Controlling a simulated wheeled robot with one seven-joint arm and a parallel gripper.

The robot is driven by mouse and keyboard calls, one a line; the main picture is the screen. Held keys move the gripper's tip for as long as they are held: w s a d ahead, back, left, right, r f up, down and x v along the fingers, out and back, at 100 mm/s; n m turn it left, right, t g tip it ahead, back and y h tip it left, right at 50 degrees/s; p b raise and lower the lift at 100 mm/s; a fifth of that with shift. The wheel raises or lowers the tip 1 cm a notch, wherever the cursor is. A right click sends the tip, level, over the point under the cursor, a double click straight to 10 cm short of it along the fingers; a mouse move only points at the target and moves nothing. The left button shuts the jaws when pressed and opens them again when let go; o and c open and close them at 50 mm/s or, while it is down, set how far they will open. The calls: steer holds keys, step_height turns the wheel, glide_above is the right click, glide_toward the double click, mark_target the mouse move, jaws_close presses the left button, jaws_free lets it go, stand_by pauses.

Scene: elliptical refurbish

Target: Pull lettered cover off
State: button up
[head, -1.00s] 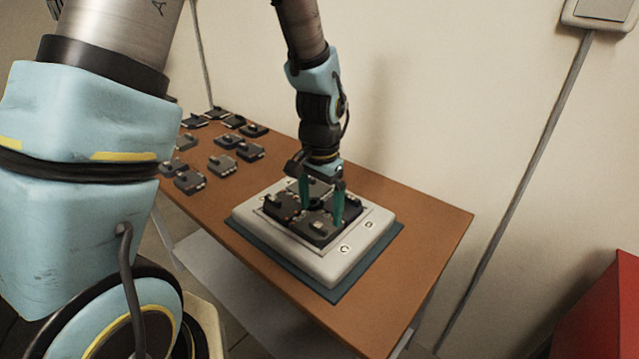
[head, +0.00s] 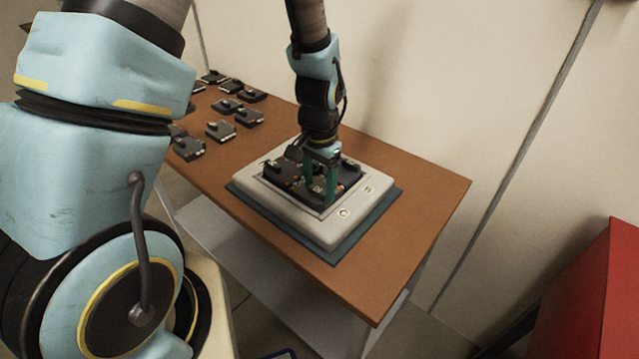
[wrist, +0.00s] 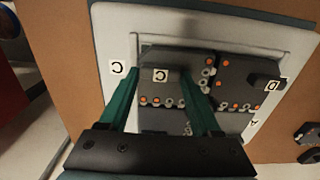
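The board (head: 333,231) is a pale raised frame with several dark modules inside it. One dark module bears a C tag (wrist: 160,75), and a matching C mark (wrist: 118,68) is on the frame beside it in the wrist view. My gripper (head: 319,198) is pointed down at this module, near the C mark on the frame. In the wrist view its two teal fingers (wrist: 160,72) stand apart, one on each side of the C-tagged part. I cannot tell whether they touch it. A D-tagged module (wrist: 265,82) is to the right.
A teal mat (head: 352,247) lies under the board on the brown table (head: 400,215). Several loose dark modules (head: 220,130) lie on the table's far left. The table is bare right of the board. A red box (head: 590,290) stands beyond at right.

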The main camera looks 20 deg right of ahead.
jaws_close()
stand_by(0.8)
stand_by(0.5)
